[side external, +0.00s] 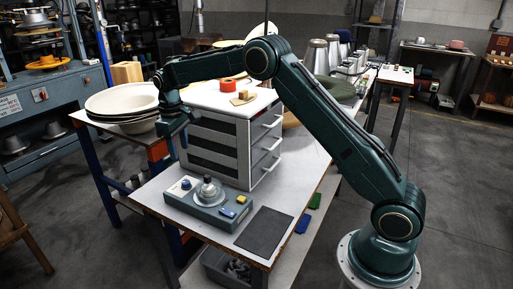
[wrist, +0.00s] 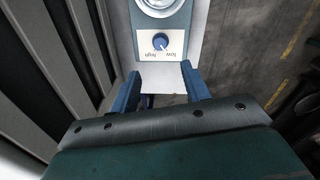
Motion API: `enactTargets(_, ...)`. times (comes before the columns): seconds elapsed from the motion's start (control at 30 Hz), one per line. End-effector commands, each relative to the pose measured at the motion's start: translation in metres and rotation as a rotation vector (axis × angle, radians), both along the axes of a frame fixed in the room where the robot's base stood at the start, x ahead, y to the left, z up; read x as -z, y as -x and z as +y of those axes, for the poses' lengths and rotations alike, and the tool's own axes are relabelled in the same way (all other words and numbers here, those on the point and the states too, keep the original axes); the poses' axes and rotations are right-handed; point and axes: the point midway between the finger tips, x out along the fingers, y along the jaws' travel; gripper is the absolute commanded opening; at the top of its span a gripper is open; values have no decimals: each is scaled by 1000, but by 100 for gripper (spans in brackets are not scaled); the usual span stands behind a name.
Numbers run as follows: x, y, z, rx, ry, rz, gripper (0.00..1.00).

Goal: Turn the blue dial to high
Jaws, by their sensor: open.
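The blue dial (side external: 186,184) sits on a white plate at the left end of a grey-blue control box on the table. In the wrist view the blue dial (wrist: 160,41) lies just ahead of my fingers, with "low" and "high" printed beside it, upside down. Its exact pointer setting is too small to read surely. My gripper (side external: 174,148) hangs above the box's left end, apart from the dial. In the wrist view my gripper (wrist: 162,88) shows two blue fingers spread apart with nothing between them.
A drawer cabinet (side external: 236,135) stands close behind. A dark mat (side external: 264,231) lies to the right. White bowls (side external: 122,100) stand on the left.

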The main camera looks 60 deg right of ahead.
Motion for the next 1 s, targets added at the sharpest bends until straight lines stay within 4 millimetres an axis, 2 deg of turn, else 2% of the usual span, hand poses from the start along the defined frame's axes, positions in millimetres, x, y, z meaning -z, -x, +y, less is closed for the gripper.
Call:
enactTargets(0.7, 102, 0, -4, 0, -1, 3, 47)
enactTargets(1.0, 124, 0, -5, 0, -1, 2, 47)
